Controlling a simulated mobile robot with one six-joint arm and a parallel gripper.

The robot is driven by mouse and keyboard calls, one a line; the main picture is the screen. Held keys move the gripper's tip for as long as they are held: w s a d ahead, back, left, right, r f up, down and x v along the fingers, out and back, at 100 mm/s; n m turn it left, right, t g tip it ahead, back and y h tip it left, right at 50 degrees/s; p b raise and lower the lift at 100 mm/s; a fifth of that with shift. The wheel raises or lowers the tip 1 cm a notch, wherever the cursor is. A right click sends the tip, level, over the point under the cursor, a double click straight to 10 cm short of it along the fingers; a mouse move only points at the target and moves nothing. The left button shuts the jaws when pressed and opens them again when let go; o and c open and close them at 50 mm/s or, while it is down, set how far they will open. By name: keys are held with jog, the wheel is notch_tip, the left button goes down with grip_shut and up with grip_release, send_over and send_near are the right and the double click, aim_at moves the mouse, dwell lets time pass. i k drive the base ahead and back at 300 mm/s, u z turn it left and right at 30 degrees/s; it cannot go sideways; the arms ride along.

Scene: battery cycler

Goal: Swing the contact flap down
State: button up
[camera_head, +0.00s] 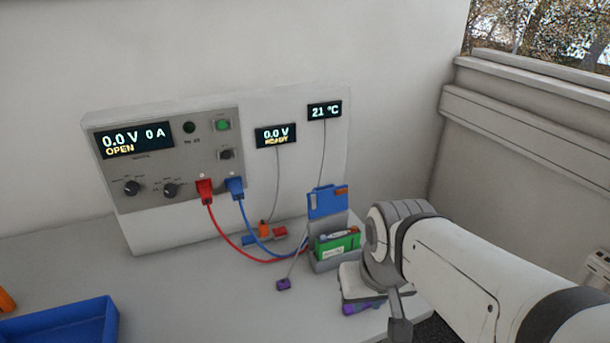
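The contact flap (325,204) is a blue plate with a small orange patch and a grey patch near its top. It stands upright behind a green battery (338,245), which sits in a grey holder (326,266) on the bench. My gripper (372,300) is just right of the holder and in front of it, low over the bench and apart from the flap. Its fingers are seen at a poor angle and partly hidden, so its opening is unclear. Something purple shows at its underside; I cannot tell what it is.
The cycler panel (170,160) stands behind, with red (225,236) and blue (248,228) cables running to the holder. A small purple clip (283,284) on a wire lies in front. Orange and red clips (265,232) lie behind. A blue tray (70,325) is front left.

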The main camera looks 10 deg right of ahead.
aim_at(325, 200)
jog(key=u, duration=1.8)
jog(key=k, duration=1.65)
jog(key=z, duration=1.25)
jog(key=i, duration=1.5)
jog(key=z, duration=0.05)
